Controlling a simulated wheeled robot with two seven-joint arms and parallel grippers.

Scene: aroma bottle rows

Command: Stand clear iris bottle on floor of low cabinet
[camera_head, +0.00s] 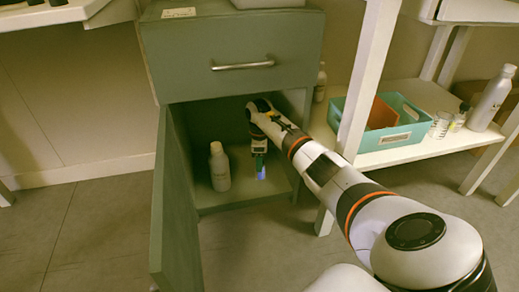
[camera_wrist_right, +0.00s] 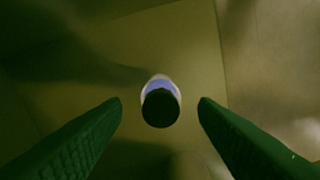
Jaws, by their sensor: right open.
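The small clear bottle (camera_head: 261,172) with a violet-blue part stands upright on the floor of the low cabinet (camera_head: 240,198), near its front. In the right wrist view the bottle (camera_wrist_right: 160,84) is seen from above, its dark cap toward the camera. My right gripper (camera_head: 259,152) reaches down into the cabinet, directly above the bottle. Its two fingers (camera_wrist_right: 160,105) are open, with a gap on each side of the bottle. The bottle's label cannot be read. My left gripper is not in view.
A white bottle (camera_head: 219,168) stands in the cabinet to the left. The open door (camera_head: 175,205) bounds the left side, and a closed drawer (camera_head: 235,55) is above. At right, a shelf holds a teal bin (camera_head: 385,140) and a large grey-white bottle (camera_head: 492,98).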

